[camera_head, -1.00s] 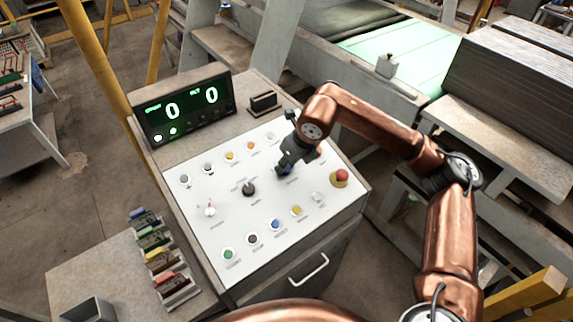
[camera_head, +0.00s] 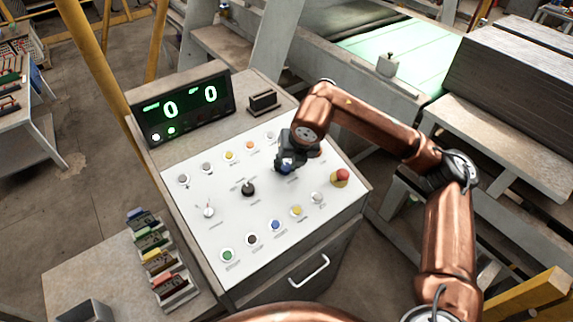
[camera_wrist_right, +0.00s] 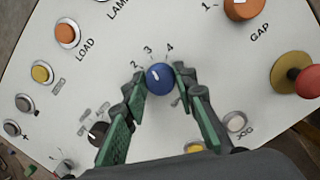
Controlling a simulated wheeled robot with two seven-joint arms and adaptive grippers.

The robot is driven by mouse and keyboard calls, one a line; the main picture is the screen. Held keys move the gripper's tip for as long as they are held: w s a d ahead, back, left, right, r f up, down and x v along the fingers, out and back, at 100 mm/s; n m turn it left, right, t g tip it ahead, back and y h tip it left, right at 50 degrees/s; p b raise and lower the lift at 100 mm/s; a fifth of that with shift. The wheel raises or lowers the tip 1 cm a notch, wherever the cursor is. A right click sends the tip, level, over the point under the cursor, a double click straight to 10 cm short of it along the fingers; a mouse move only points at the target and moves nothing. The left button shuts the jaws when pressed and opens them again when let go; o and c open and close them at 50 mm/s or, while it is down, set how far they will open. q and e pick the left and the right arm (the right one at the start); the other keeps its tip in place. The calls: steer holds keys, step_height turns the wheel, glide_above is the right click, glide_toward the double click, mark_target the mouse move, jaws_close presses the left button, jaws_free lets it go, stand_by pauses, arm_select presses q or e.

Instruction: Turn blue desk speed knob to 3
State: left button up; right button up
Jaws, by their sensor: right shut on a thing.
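The blue speed knob (camera_wrist_right: 160,79) sits on the white panel between the fingertips of my right gripper (camera_wrist_right: 159,75). The right gripper is shut on the knob. The knob's white mark points up and left in the wrist view, on the side of the printed 2 and 3; I cannot tell exactly which number it meets. The 4 is to the right of the 3. In the head view my right gripper (camera_head: 284,163) is down at the panel and covers most of the knob. My left gripper is not in view.
An orange GAP knob (camera_wrist_right: 242,7) and a red emergency button (camera_wrist_right: 308,81) stand to the right of the gripper in the wrist view. A black knob (camera_head: 248,189) and several coloured buttons are on the control panel (camera_head: 190,238). A display (camera_head: 182,108) stands behind the panel.

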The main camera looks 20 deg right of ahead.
steer(key=shift+w+m, duration=0.1)
steer(key=shift+m, duration=0.3)
steer(key=o, duration=1.1)
steer(key=v, duration=1.2)
